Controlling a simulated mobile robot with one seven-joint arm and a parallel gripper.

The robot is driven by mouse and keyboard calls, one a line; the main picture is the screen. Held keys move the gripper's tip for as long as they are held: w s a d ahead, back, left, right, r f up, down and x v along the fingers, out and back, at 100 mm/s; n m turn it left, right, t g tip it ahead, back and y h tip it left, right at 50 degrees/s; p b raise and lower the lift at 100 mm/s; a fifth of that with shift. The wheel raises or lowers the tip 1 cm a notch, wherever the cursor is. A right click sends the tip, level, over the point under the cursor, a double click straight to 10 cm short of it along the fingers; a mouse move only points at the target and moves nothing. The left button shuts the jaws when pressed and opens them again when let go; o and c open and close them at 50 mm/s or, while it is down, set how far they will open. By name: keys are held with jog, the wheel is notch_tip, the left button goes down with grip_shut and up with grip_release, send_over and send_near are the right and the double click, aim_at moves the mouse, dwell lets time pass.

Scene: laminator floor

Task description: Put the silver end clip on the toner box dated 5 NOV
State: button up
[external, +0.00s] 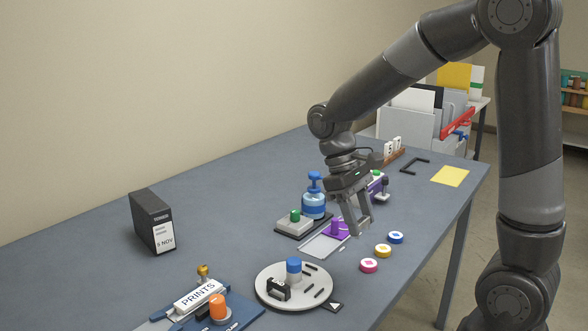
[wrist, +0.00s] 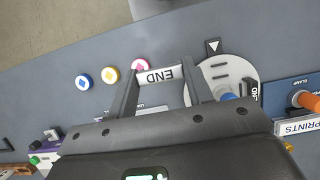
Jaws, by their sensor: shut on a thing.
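My gripper (external: 361,222) is above the right part of the table, shut on the silver end clip. In the wrist view the clip (wrist: 160,76) is a pale bar lettered END, held crosswise between both fingers. The toner box (external: 154,222) is black with a white label reading 5 NOV. It stands upright at the table's left, well apart from my gripper, and does not show in the wrist view.
A round grey plate (external: 268,292) with a blue knob and a black clip stands in front. A blue device labelled PRINTS (external: 198,293) has an orange knob. Pink, yellow and blue discs (external: 382,251) lie near the edge. A blue bottle (external: 313,207) stands behind. Table around the toner box is clear.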

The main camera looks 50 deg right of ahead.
jog(key=w+a+r+m+t+y, duration=0.1)
jog(key=w+a+r+m+t, duration=0.2)
jog(key=w+m, duration=0.8)
jog(key=w+a+r+m+t+y, duration=0.15)
jog(key=w+r+m, duration=0.4)
jog(key=w, duration=0.85)
jog(key=w+a+r+m+t+y, duration=0.1)
jog(key=w+a+r+m+t, duration=0.15)
jog(key=w+m, duration=0.9)
jog(key=n, duration=0.1)
send_over(158, 207)
jog(key=s+d, duration=0.1)
jog(key=shift+t, duration=0.4)
jog(key=f, duration=0.7)
jog(key=shift+d+f, duration=0.1)
jog(key=shift+d, duration=0.1)
jog(key=shift+f, duration=2)
jog(key=o, duration=0.9)
jog(key=shift+f, duration=0.15)
jog(key=shift+o, duration=0.2)
